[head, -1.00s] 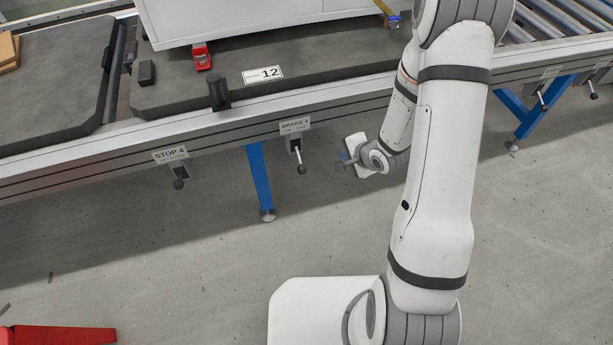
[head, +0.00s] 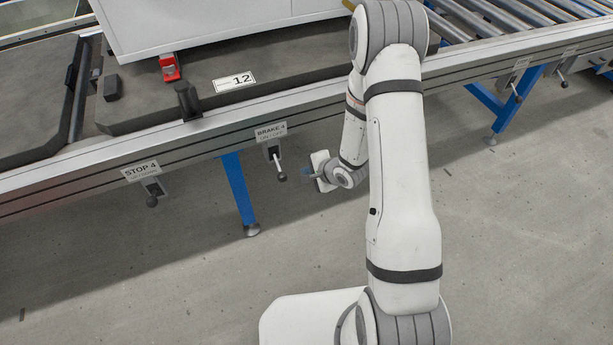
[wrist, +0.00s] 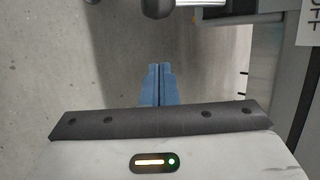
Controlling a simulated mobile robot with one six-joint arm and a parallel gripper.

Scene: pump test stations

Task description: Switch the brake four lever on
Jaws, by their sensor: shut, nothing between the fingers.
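The brake four lever (head: 279,167) hangs from the conveyor's side rail under a label reading BRAKE 4 (head: 271,131). Its dark ball tip points down and outward. In the wrist view a dark round knob (wrist: 157,8) with a light shaft (wrist: 200,2) shows at the top edge, apart from the fingers. My gripper (head: 308,174) is just right of the lever in the head view, at about its height. In the wrist view its blue fingers (wrist: 158,84) are together with nothing between them.
The STOP 4 lever (head: 151,193) hangs further left on the same rail. A blue support leg (head: 238,193) stands below, between the levers. More levers (head: 517,91) are at the right. The grey floor in front is clear. In the wrist view, part of a label (wrist: 309,25) shows at right.

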